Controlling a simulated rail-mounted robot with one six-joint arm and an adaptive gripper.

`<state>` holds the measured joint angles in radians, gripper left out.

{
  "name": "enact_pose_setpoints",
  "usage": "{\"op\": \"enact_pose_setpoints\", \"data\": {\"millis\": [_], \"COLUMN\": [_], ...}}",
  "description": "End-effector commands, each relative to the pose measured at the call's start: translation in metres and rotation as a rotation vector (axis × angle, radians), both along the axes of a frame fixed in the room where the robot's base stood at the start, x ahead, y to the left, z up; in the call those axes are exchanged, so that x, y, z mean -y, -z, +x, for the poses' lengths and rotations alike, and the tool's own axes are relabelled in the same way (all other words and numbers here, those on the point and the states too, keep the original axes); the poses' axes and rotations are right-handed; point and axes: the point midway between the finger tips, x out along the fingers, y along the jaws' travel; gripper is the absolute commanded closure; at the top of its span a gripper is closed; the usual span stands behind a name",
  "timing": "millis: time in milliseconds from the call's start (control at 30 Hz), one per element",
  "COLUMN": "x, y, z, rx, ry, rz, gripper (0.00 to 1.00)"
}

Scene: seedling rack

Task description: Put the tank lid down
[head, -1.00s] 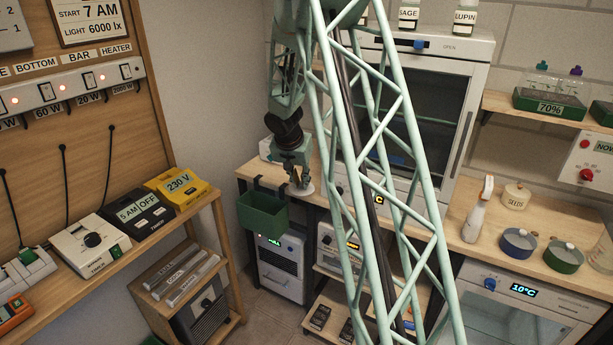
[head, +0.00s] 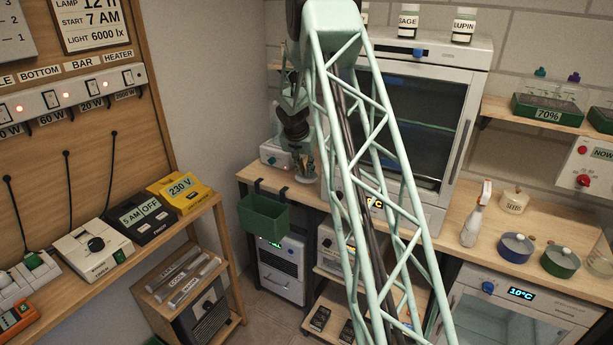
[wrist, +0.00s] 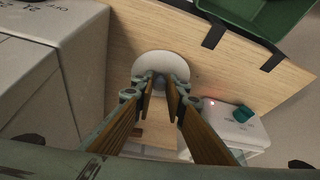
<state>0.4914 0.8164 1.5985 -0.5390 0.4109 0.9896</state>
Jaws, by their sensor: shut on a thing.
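The tank lid is a pale round disc with a grey knob (wrist: 158,81). In the wrist view the lid (wrist: 150,62) lies beyond my fingertips, over the wooden counter. My gripper (wrist: 160,88) is shut on the knob, one finger on each side. In the head view my gripper (head: 304,166) points down at the back left of the counter (head: 247,174), with the lid (head: 306,180) below it. Whether the lid touches the counter or hangs just above it, I cannot tell.
A white device (head: 273,156) stands close behind my gripper, and it shows at right in the wrist view (wrist: 228,130). The big white cabinet (head: 420,125) is close on the right. A green bin (head: 264,214) hangs off the counter's front edge.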

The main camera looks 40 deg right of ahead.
Motion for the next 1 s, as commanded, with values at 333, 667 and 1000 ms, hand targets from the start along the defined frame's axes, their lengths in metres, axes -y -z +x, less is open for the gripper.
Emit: {"op": "enact_pose_setpoints", "data": {"millis": [333, 667, 1000], "x": [0.014, 0.013, 0.013], "y": [0.002, 0.005, 0.034], "z": [0.012, 0.011, 0.011], "rx": [0.000, -0.001, -0.001], "ry": [0.001, 0.000, 0.000], "rz": [0.000, 0.000, 0.001], "gripper": [1.00, 1.00, 1.00]}}
